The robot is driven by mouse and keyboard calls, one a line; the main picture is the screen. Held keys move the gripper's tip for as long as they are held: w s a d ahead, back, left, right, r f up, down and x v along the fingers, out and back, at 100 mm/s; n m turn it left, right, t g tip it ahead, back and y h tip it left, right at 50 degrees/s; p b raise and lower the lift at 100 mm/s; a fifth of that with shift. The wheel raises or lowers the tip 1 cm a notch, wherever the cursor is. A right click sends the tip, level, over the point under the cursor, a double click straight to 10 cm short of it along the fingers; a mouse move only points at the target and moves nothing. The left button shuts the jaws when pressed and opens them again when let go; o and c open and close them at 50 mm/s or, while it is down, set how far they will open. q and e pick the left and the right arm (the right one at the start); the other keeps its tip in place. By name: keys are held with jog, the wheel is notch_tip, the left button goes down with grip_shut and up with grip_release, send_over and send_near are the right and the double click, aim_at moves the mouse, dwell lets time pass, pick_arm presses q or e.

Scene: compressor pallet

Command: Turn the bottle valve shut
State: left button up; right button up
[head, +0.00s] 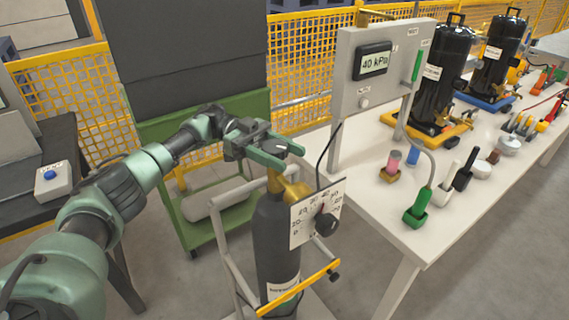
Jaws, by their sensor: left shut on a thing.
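The dark gas bottle (275,240) stands upright in a wheeled cart at the centre of the head view. A brass valve body (290,188) sits on its top. My left gripper (283,151) is over the bottle top, its green fingers shut around the dark valve knob (281,144), which is mostly hidden between them. A white scale plate (303,222) with printed numbers and a black regulator knob (326,223) is in front of the bottle neck. My right gripper is not in view.
A white bench (440,230) to the right carries black compressors (440,80), tools and a panel with a display (373,62) reading 40 kPa. A yellow bar (300,288) crosses the cart front. A green cabinet (215,205) and yellow fence (90,105) stand behind.

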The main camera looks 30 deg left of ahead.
aim_at(284, 150)
pick_arm(q)
jog(key=shift+m+g, duration=0.3)
jog(key=shift+g, duration=0.2)
jog(key=o, duration=1.4)
jog(key=shift+s, duration=0.1)
jog(key=shift+c, duration=0.2)
jog(key=shift+r, duration=0.15)
notch_tip(284, 150, up, 20)
